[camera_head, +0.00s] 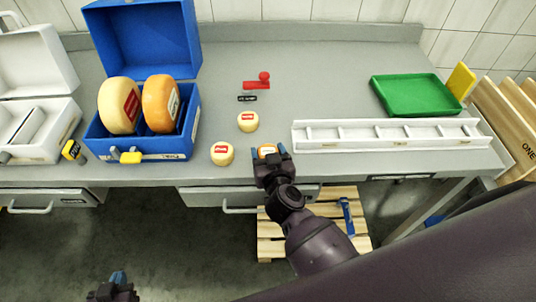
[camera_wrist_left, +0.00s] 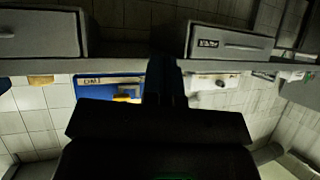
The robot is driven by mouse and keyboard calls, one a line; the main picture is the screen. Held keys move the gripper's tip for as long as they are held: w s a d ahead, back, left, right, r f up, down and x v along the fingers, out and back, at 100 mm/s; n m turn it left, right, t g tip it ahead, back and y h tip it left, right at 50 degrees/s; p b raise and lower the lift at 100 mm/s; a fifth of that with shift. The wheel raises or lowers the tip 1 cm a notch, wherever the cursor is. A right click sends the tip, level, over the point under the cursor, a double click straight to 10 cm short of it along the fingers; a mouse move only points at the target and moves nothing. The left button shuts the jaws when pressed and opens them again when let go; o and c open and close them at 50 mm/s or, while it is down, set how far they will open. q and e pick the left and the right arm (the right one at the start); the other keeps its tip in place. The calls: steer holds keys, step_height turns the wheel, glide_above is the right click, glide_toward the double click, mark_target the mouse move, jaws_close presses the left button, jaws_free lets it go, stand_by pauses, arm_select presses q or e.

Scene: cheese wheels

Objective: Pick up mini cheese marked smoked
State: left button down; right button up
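An orange mini cheese (camera_head: 267,150) with a small pale and red label sits near the table's front edge. Two pale yellow mini cheeses with red labels stand nearby, one further back (camera_head: 248,122) and one to its left (camera_head: 222,154). The label words are too small to read. My right gripper (camera_head: 271,155) is at the orange cheese, its blue-tipped fingers spread about it and hiding its near part; whether they press on it I cannot tell. My left gripper (camera_head: 118,279) is low at the bottom left, away from the table; its fingers look together and empty in the wrist view (camera_wrist_left: 165,75).
A blue case (camera_head: 150,150) holds two large cheese wheels. A white case (camera_head: 55,130) is at the left. A red object (camera_head: 258,83) and black tag (camera_head: 247,98) lie behind. A white divided rack (camera_head: 390,143) and green tray (camera_head: 400,105) are at the right.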

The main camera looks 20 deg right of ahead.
mark_target(268, 151)
steer(key=shift+c, duration=1.1)
arm_select(q)
steer(key=shift+s+f, duration=0.15)
steer(key=shift+s, duration=0.15)
